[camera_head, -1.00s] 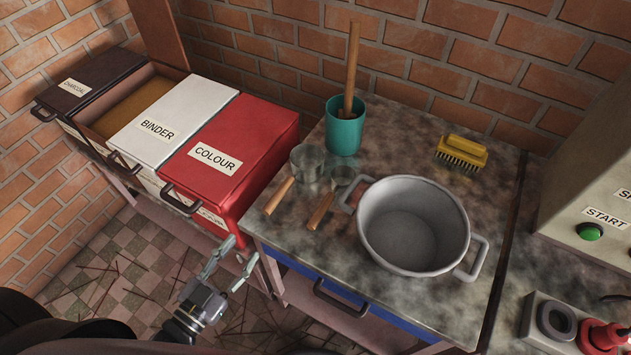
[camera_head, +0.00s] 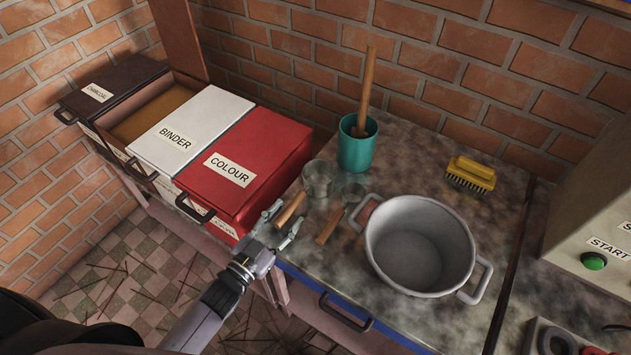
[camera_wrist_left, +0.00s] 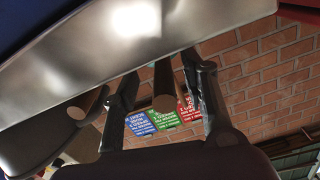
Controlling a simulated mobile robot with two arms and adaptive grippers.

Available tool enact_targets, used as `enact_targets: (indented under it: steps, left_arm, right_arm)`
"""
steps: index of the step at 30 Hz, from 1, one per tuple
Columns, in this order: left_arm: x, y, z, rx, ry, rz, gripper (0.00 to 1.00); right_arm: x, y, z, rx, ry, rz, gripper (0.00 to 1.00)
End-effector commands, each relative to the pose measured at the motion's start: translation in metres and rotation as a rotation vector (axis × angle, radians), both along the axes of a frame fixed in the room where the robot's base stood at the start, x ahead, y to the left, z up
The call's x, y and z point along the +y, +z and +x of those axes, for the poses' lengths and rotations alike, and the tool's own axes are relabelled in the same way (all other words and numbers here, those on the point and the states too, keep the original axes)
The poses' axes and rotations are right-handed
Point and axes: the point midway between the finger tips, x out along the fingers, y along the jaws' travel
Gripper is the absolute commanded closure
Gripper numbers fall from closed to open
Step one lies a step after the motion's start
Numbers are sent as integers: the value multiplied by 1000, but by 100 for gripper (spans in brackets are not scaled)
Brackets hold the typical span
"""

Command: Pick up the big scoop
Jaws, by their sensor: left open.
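The big scoop, a metal cup (camera_head: 318,176) with a wooden handle (camera_head: 291,207), lies on the worktop's left side, its handle towards the front edge. A smaller scoop with a wooden handle (camera_head: 330,226) lies to its right. My left gripper (camera_head: 281,222) is open at the front edge, around the end of the big scoop's handle in the head view. In the left wrist view a wooden handle (camera_wrist_left: 164,88) shows between the two spread fingers (camera_wrist_left: 163,92), without visible grip. A second wooden handle (camera_wrist_left: 83,105) is to the left there. My right gripper is not in view.
A grey pot (camera_head: 420,245) stands right of the scoops. A teal cup (camera_head: 356,152) holding a wooden stick stands behind them. A yellow brush (camera_head: 470,174) lies at the back right. The red COLOUR bin (camera_head: 245,165) is close to the left.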

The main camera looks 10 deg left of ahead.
Motion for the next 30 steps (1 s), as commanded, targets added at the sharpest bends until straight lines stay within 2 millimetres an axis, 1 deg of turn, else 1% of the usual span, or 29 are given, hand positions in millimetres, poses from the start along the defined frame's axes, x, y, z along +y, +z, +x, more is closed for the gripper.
enact_targets:
  steps: [1, 3, 7, 10, 16, 21, 30]
  left_arm:
    - [-2, 7, 9, -4, 0, -1, 60]
    - [-5, 9, 20, -4, 0, -1, 60]
    - [-10, 6, 35, -1, 0, -1, 60]
    - [-12, 5, 39, 0, 0, -1, 60]
    - [-12, 4, 39, 1, -1, -1, 60]
    - [-12, 4, 39, 1, -1, -1, 70]
    - [-12, 4, 39, 1, -1, -1, 90]
  right_arm:
    - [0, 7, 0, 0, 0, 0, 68]
    - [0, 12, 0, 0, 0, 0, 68]
    - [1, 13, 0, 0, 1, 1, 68]
    - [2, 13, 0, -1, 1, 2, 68]
    - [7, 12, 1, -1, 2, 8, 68]
    - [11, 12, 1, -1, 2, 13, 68]
    - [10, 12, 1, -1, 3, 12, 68]
